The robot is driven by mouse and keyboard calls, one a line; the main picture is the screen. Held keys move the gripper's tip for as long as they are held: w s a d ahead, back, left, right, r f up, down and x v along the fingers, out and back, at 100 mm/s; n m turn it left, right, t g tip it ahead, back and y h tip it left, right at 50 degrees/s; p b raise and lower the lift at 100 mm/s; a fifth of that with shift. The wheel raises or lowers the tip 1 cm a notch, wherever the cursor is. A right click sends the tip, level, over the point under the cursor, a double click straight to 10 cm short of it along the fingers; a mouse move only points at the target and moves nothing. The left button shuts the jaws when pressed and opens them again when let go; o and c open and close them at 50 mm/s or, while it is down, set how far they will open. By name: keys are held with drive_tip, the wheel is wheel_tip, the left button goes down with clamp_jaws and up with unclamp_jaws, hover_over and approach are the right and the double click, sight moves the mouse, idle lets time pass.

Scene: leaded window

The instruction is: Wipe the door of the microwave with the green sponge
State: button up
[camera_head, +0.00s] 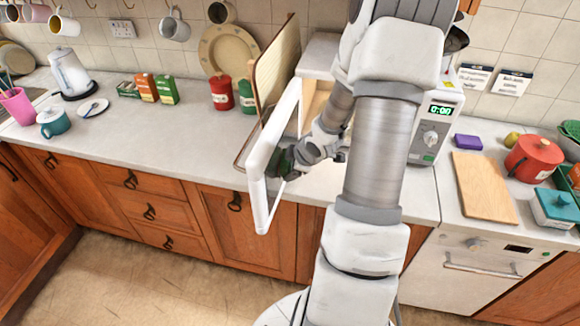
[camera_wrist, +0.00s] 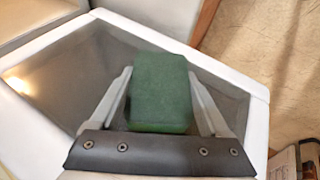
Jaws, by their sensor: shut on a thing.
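The microwave (camera_head: 433,128) stands on the counter, partly hidden behind my arm. Its white-framed door (camera_head: 256,160) is swung open toward the front of the counter. My gripper (camera_head: 284,162) is at the inner side of the door. In the wrist view, my gripper (camera_wrist: 160,100) is shut on the green sponge (camera_wrist: 161,92), with one finger on each side. The sponge lies over the dark glass of the door (camera_wrist: 75,72). I cannot tell whether it touches the glass. In the head view the sponge is small and mostly hidden by the gripper.
A wooden board (camera_head: 277,65) and a red canister (camera_head: 221,92) stand left of the microwave. A purple sponge (camera_head: 467,141), a cutting board (camera_head: 484,187) and a red pot (camera_head: 533,157) are to the right. The counter left of the door is clear near its front edge.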

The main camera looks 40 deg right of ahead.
drive_tip(key=shift+w+d+r, duration=0.15)
drive_tip(key=shift+w, duration=0.15)
drive_tip(key=shift+s+a+f+b, duration=0.2)
drive_tip(key=shift+s+a+b, duration=0.1)
drive_tip(key=shift+s+a, duration=0.05)
drive_tip(key=shift+s+a+r+b, duration=0.1)
drive_tip(key=shift+s+a+b, duration=0.4)
drive_tip(key=shift+s+a, duration=0.6)
drive_tip(key=shift+w+d+r+p, duration=0.15)
drive_tip(key=shift+w+d+p, duration=0.25)
drive_tip(key=shift+w+p, duration=0.05)
drive_tip(key=shift+w+d+p, duration=0.85)
drive_tip(key=shift+w+d, duration=0.15)
drive_tip(key=shift+w, duration=0.05)
drive_tip(key=shift+a, duration=0.1)
